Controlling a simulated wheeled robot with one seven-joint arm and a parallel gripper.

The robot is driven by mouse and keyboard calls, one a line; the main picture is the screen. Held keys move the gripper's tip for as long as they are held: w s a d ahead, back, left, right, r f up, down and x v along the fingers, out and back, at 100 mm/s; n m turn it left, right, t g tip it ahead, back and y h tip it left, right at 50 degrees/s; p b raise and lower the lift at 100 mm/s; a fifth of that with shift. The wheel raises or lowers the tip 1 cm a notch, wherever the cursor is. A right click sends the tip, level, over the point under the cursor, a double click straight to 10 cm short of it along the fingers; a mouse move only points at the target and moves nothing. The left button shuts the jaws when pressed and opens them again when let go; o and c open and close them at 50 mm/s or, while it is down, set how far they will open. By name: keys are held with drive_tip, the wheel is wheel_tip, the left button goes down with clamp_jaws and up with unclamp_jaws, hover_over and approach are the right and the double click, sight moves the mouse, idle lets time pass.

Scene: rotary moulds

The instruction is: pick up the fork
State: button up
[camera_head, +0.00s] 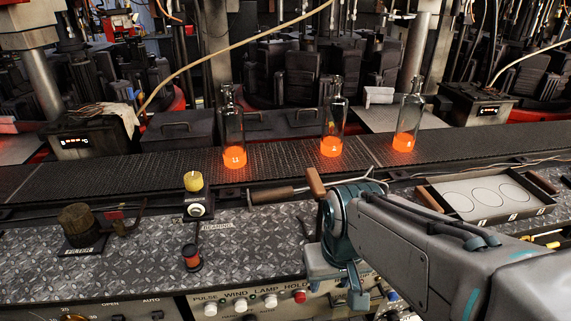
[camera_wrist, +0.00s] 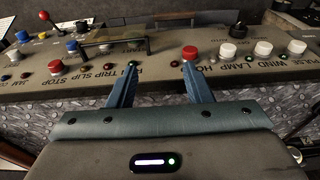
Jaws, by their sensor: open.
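A tool with a dark cylindrical handle (camera_head: 270,194) lies along the back of the diamond-plate bench, below the conveyor. A thin rod runs from it to the right, towards curved wires behind my arm; it may be the fork, but I cannot make out tines. An upright brown wooden handle (camera_head: 315,182) stands beside it, partly behind my wrist. My gripper (camera_head: 338,292) is open and empty near the bench's front edge, well in front of these tools. In the wrist view, my gripper (camera_wrist: 160,70) points at the button panel, with its fingers apart. No fork shows there.
Glowing bottles stand on the conveyor (camera_head: 290,153) behind the bench. A tray with ring outlines (camera_head: 485,196) lies at right. A yellow-topped knob (camera_head: 194,183), a red-black spool (camera_head: 191,258) and a brown knob (camera_head: 77,220) stand at left. The control panel (camera_wrist: 75,62) has raised buttons.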

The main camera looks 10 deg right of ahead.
wheel_tip(320, 180, up, 12)
drive_tip(key=p, duration=0.8)
wheel_tip(320, 180, up, 13)
drive_tip(key=g+p, duration=0.2)
drive_tip(key=p, duration=0.1)
hover_over(317, 182)
drive_tip(key=f, duration=0.8)
drive_tip(key=shift+w, duration=0.2)
drive_tip(key=shift+s+f, duration=0.2)
drive_tip(key=shift+f, duration=2.55)
clamp_jaws()
